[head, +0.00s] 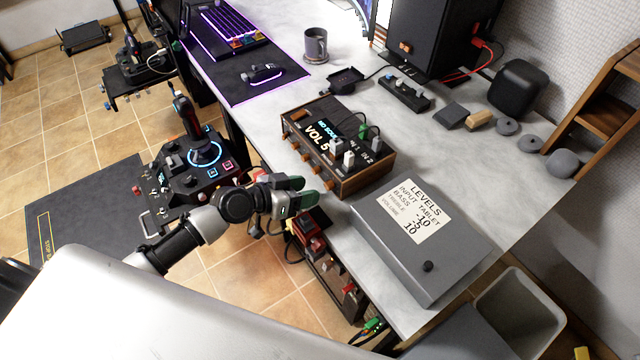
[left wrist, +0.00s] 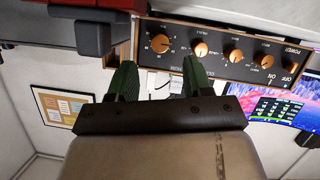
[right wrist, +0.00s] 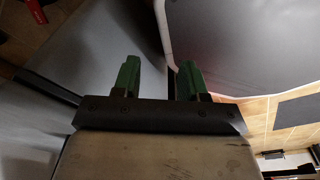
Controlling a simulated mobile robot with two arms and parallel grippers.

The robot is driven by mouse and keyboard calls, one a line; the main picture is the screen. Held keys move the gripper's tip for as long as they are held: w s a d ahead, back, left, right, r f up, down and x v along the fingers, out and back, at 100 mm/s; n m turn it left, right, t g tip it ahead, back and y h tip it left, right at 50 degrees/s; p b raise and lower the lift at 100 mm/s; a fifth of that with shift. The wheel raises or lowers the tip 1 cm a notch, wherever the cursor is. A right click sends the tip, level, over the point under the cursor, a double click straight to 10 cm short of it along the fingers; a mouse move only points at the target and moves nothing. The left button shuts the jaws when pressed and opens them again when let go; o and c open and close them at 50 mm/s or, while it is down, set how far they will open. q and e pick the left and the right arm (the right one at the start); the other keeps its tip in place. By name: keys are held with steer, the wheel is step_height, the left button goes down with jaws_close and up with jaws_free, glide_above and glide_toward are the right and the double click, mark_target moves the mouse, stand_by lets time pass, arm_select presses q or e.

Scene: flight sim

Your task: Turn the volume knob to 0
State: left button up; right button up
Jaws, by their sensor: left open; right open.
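The audio box (head: 377,181) has wooden ends and sits at the table's front edge. Its top display (head: 318,131) reads "VOL 5". In the left wrist view the picture is upside down, and the volume knob (left wrist: 160,43) is the larger knob at the left end of the box's black front panel. My left gripper (head: 302,193) is open and empty with green fingers, just in front of the box's front near its right end. In its wrist view the fingers (left wrist: 158,78) point toward the volume knob, apart from it. My right gripper (right wrist: 158,78) is open and empty, outside the head view.
A grey box (head: 428,267) with a "LEVELS" note (head: 415,210) lies right of the audio box. A joystick unit (head: 195,165) stands left of my left gripper. Red-topped gear (head: 312,228) sits below the table edge. A mug (head: 315,45) stands further back.

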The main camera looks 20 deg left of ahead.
mark_target(326, 187)
arm_select(q)
steer(key=shift+x, duration=2.35)
steer(key=c, duration=0.9)
steer(key=shift+f+b, duration=0.2)
steer(key=shift+b, duration=0.4)
steer(key=n+g+h+b, duration=0.1)
steer(key=n+b, duration=0.1)
steer(key=b, duration=0.2)
steer(key=shift+w+f+n+h, duration=0.1)
steer(key=shift+n+h, duration=0.2)
steer(key=shift+h, duration=0.1)
steer(key=shift+a+n+h+b, duration=0.1)
steer(key=shift+n+h+b, duration=0.4)
steer(key=shift+n+b, duration=0.5)
